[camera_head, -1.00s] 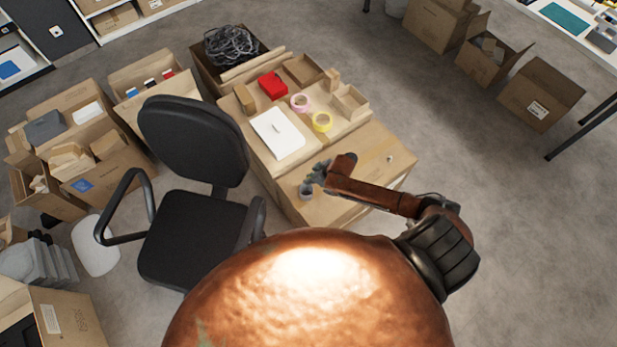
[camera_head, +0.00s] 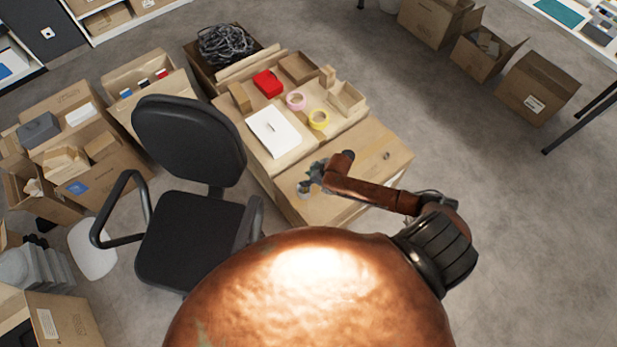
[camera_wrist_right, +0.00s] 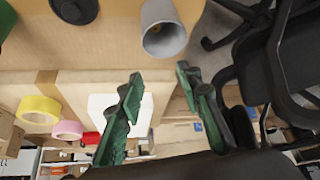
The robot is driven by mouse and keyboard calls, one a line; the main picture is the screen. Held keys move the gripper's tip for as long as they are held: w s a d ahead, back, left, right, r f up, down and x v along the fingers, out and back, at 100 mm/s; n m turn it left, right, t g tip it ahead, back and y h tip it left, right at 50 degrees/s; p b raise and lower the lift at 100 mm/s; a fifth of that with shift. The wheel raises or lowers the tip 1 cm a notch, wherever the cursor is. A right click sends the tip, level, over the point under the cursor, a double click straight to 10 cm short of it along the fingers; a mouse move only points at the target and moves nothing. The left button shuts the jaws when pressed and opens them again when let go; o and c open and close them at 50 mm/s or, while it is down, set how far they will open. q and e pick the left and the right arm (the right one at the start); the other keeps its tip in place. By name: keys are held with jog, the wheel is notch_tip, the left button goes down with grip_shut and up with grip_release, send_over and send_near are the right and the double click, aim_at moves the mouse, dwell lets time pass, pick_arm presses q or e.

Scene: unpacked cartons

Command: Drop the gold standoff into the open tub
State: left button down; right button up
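A grey open tub (camera_head: 304,189) stands on the near carton in the head view. It also shows at the top of the right wrist view (camera_wrist_right: 163,28), where its mouth is visible but its contents are unclear. My right gripper (camera_head: 313,175) is right beside the tub in the head view. In the right wrist view its green fingers (camera_wrist_right: 160,85) are apart, with nothing seen between them. I cannot make out the gold standoff for certain. A small round item (camera_head: 387,155), too small to identify, lies at the carton's right side. My left gripper is not in view.
A white box (camera_head: 274,133), a red box (camera_head: 268,83), a pink tape roll (camera_head: 296,100) and a yellow tape roll (camera_head: 318,119) lie on the cartons behind. A black office chair (camera_head: 190,150) stands close on the left.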

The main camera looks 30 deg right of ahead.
jog(key=v, duration=1.2)
